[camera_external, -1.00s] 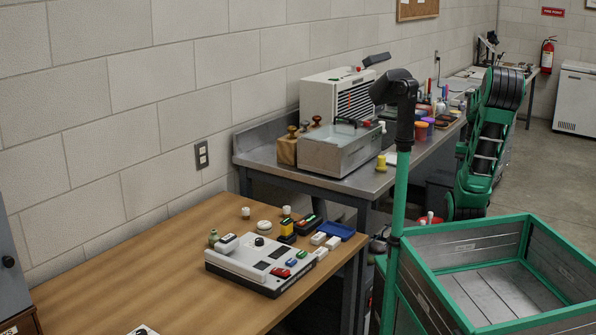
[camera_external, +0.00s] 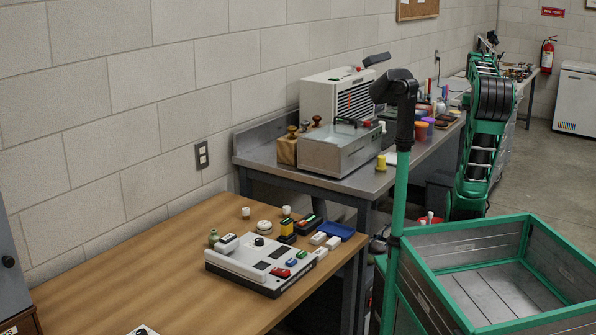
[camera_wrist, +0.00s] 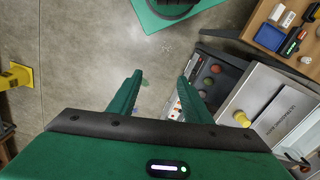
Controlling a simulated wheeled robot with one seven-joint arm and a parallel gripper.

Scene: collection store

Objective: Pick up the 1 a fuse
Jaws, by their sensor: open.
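I cannot make out a 1 A fuse for certain in either view; small parts on the benches are too small to tell apart. My gripper (camera_wrist: 159,82) shows in the wrist view with its two green fingers apart and nothing between them. It hangs over the floor, beside the metal bench. In the external view my green arm reaches along the far bench, and I cannot make out the gripper there.
A wooden table (camera_external: 120,270) holds a white control box (camera_external: 250,265), a blue tray (camera_external: 336,230) and several small items. The metal bench (camera_external: 345,185) carries a white machine (camera_external: 325,95) and several coloured pots. A grey crate with green edges (camera_external: 470,240) stands at the front right.

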